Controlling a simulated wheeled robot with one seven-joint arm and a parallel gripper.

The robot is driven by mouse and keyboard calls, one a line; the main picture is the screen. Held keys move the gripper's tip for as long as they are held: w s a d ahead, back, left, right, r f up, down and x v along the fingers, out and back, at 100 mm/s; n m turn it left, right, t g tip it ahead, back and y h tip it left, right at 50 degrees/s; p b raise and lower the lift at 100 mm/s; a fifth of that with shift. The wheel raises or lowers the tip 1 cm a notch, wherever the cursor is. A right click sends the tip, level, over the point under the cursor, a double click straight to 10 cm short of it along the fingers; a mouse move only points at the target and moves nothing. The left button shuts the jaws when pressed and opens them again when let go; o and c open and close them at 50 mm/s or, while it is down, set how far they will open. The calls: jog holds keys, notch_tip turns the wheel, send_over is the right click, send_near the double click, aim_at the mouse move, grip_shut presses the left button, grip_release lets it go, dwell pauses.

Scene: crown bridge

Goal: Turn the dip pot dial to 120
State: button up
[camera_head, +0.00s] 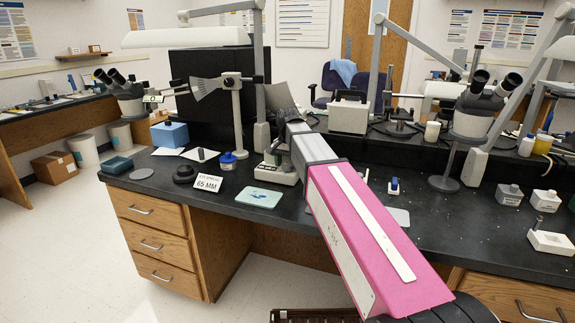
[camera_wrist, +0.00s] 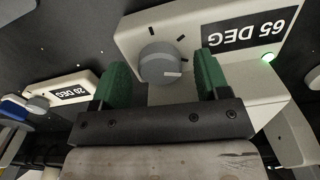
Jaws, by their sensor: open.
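In the wrist view, a grey round dial (camera_wrist: 158,62) sits on a cream unit, taken as the dip pot (camera_wrist: 207,20). My gripper (camera_wrist: 163,62) is open. Its green fingers appear on either side of the dial with gaps; contact is not visible. In the head view, a cream unit (camera_head: 277,174) stands beneath my arm's end, and my fingers are hard to make out.
A second unit (camera_wrist: 57,90) reading "20 DEG" lies left in the wrist view. In the head view, a "65 MM" sign (camera_head: 208,183), a blue-capped jar (camera_head: 228,161) and a green tray (camera_head: 259,197) stand near the unit on the black bench. Microscopes (camera_head: 120,90) flank the bench.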

jog(key=shift+f, duration=0.2)
jog(key=c, duration=0.9)
jog(key=shift+m, duration=1.1)
jog(key=shift+c, duration=0.2)
jog(key=o, duration=0.9)
jog(key=shift+o, duration=0.2)
